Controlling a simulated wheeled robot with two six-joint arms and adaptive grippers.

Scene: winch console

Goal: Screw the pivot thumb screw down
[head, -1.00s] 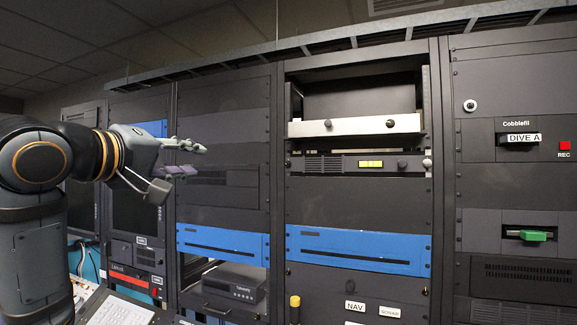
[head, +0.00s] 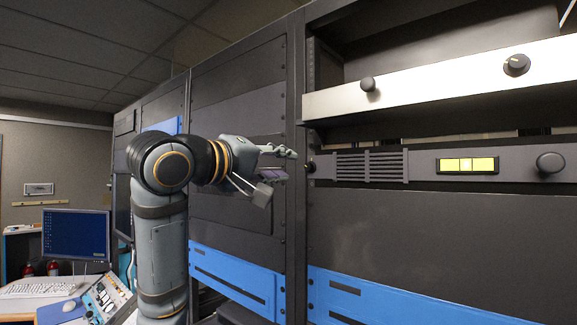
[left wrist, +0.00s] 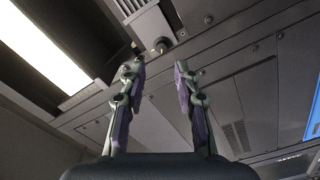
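A small dark round thumb screw (head: 310,166) stands at the left end of the slim grey rack unit (head: 480,185), the one with a yellow-lit display. I take it as the pivot thumb screw. In the left wrist view a small dark knob (left wrist: 162,46), probably the same screw, shows beyond the fingertips. My left gripper (head: 285,163) is open and empty, its fingers pointing right at the screw and appearing just short of it. In the left wrist view the two fingers of the gripper (left wrist: 158,73) stand apart with nothing between them. My right gripper is not in view.
A white-fronted shelf (head: 440,80) with two knobs juts out above the unit. Blue panels (head: 380,300) lie lower on the racks. A desk monitor (head: 75,235) and a control console (head: 108,298) stand at the left. The space before the racks looks clear.

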